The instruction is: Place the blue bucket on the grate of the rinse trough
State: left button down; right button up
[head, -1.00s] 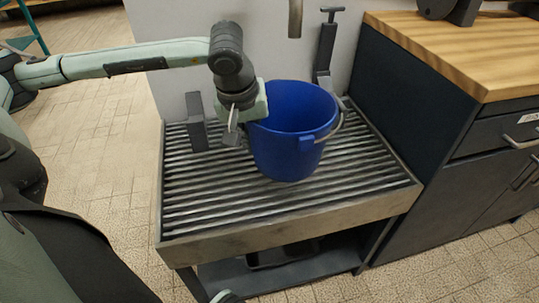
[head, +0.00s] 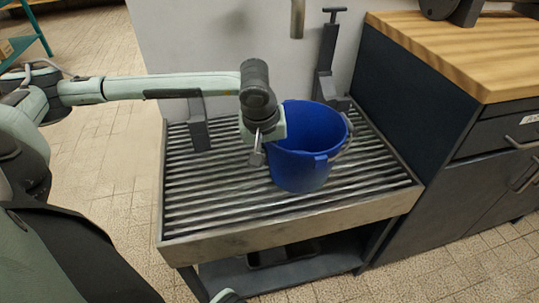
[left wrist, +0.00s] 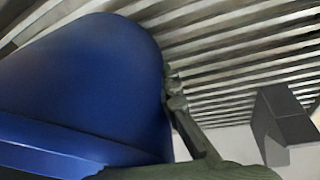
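The blue bucket (head: 305,160) is over the middle of the slatted grate (head: 215,205) of the rinse trough (head: 290,232), roughly upright, with its handle at the right. Its base looks at or very near the slats; I cannot tell whether it touches. My left gripper (head: 258,152) is at the bucket's left rim and appears shut on it; the finger inside is hidden. In the left wrist view the bucket (left wrist: 85,85) fills the left side, with a finger along its wall and the grate (left wrist: 235,50) behind.
A dark upright fitting (head: 326,60) stands behind the bucket, and a grey bracket (head: 198,125) is at the trough's back left. A pipe (head: 297,18) hangs above. A cabinet with a wooden top (head: 470,45) borders the right. The grate's front left is clear.

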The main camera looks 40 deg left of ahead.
pick_arm(q)
jog(key=c, duration=1.7)
grip_release()
pick_arm(e)
jog(key=shift+w+a+r+t, duration=0.2)
jog(key=shift+w+a+t, duration=0.1)
jog(key=shift+w+a, duration=0.15)
jog(key=shift+d, duration=0.15)
pick_arm(q)
jog(key=shift+r, duration=0.25)
jog(key=v, duration=1.1)
jog(key=shift+s+r, duration=0.2)
jog(key=shift+r, duration=0.15)
pick_arm(e)
jog(key=shift+s+d+f+g, duration=0.3)
jog(key=shift+s+f+g, duration=0.1)
jog(key=shift+f, duration=0.35)
jog(key=shift+w+r, duration=0.1)
jog(key=shift+w, duration=0.05)
